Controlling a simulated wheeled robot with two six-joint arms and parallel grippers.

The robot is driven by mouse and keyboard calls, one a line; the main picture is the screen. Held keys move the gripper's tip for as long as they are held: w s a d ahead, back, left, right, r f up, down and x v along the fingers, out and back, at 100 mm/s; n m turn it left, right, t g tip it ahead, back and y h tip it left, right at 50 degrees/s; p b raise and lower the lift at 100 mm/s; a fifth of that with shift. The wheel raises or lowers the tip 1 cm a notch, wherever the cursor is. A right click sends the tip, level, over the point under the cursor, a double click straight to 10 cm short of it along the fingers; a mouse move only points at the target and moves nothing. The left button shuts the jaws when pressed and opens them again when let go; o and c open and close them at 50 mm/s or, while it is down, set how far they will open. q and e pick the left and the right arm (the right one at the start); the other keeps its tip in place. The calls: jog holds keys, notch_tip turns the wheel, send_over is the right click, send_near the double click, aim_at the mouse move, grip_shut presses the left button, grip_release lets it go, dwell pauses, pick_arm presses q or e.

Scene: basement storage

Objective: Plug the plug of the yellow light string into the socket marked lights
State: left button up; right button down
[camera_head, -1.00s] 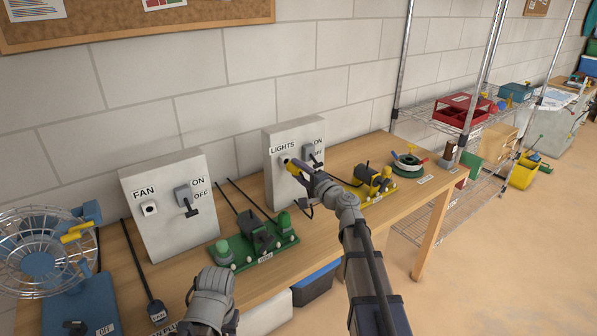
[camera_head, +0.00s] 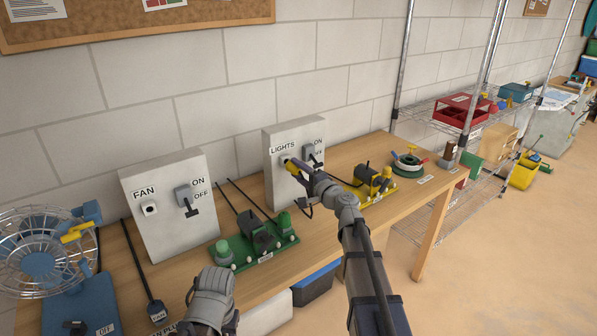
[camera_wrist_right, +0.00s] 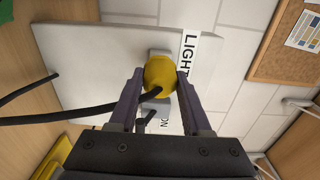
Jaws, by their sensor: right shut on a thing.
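My right gripper (camera_head: 303,170) is shut on the yellow plug (camera_head: 289,163) at the front of the lights box (camera_head: 277,133). The plug covers the socket beneath the LIGHTS label (camera_head: 283,147). In the right wrist view the yellow plug (camera_wrist_right: 160,76) sits between both fingers, close against a pale raised block on the panel. I cannot tell how far it is seated. A dark cable (camera_wrist_right: 75,118) runs from the plug to the left. Part of my left arm's end (camera_head: 210,295) shows at the bottom; its jaws cannot be made out.
The fan box (camera_head: 168,215) stands left of the lights box, with its own socket and switch. A green device (camera_head: 255,240) and a yellow device (camera_head: 375,180) stand on the wooden bench (camera_head: 345,150). A blue fan (camera_head: 45,255) is at far left. Wire shelves stand right.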

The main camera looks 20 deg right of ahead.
aim_at(300, 172)
jog(key=shift+x, duration=1.25)
jog(key=shift+c, duration=1.4)
grip_release()
jog(key=v, duration=0.7)
jog(key=shift+s+d, duration=0.15)
jog(key=shift+s, duration=0.25)
